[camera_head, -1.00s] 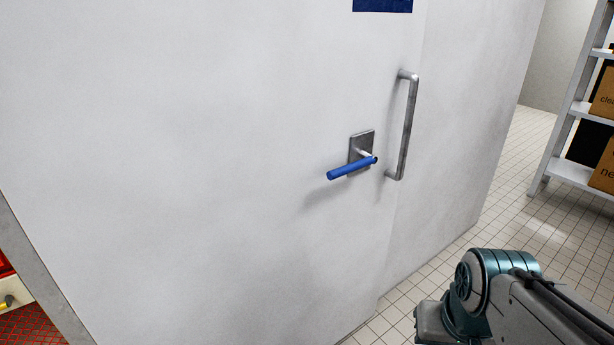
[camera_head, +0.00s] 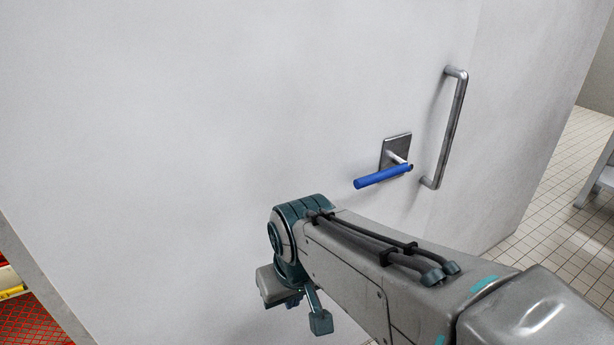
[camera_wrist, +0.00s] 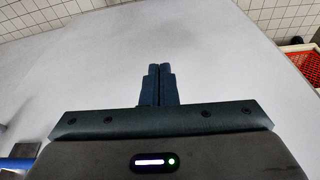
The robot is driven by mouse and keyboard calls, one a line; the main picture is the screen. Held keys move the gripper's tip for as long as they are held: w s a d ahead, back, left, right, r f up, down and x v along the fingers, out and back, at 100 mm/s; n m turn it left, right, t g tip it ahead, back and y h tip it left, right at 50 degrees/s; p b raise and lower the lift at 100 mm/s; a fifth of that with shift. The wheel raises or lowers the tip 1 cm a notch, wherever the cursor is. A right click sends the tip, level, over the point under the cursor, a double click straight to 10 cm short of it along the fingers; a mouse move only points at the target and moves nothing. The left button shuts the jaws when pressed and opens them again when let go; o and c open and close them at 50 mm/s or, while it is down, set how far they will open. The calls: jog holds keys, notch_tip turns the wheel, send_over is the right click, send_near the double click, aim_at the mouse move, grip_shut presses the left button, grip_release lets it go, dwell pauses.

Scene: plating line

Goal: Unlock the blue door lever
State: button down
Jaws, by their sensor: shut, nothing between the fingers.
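The blue door lever (camera_head: 382,177) sticks out to the left from a square metal plate (camera_head: 395,152) on the pale grey door (camera_head: 200,120). It sits nearly level, its left end slightly lower. In the wrist view a blue piece, which looks like the lever (camera_wrist: 16,163), shows at the lower left edge. My gripper (camera_wrist: 159,68) is shut and empty, its fingertips together in front of the pale door surface. In the head view my arm reaches in from the lower right, below the lever, and the fingers cannot be made out there. The gripper is apart from the lever.
A vertical metal pull handle (camera_head: 452,125) stands just right of the lever. Tiled floor (camera_head: 565,165) lies beyond the door's right edge, with part of a shelf (camera_head: 603,175) there. A red grated mat (camera_head: 30,318) shows at the lower left.

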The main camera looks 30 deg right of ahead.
notch_tip(320, 180, down, 8)
jog(key=a+m+g+y+b, duration=0.3)
jog(key=m+y+b, duration=0.3)
jog(key=m, duration=0.2)
jog(key=w+d+m+t+y+b, duration=0.3)
jog(key=w+m+t+y+b, duration=0.3)
jog(key=w+m+y, duration=0.25)
jog(key=w+d+m+t+h+b, duration=0.1)
jog(key=w+d+m+t+b, duration=0.1)
jog(key=d+m+t, duration=0.4)
jog(key=w+d+m+t+h+b, duration=0.1)
jog(key=w+d+m+t+b, duration=0.3)
jog(key=d, duration=0.5)
jog(key=s+d+f+m+t+h+b, duration=0.1)
jog(key=d+m+t+h, duration=0.3)
jog(key=d, duration=0.4)
jog(key=s+d+f+m+t+h, duration=0.1)
jog(key=s+d+m+t+h, duration=0.3)
jog(key=d+t+h, duration=0.1)
jog(key=d+h, duration=0.1)
jog(key=d, duration=0.1)
jog(key=shift+s+d+f+m+h+b, duration=0.25)
jog(key=shift+s+d+m+h+b, duration=0.1)
jog(key=shift+d+b, duration=0.05)
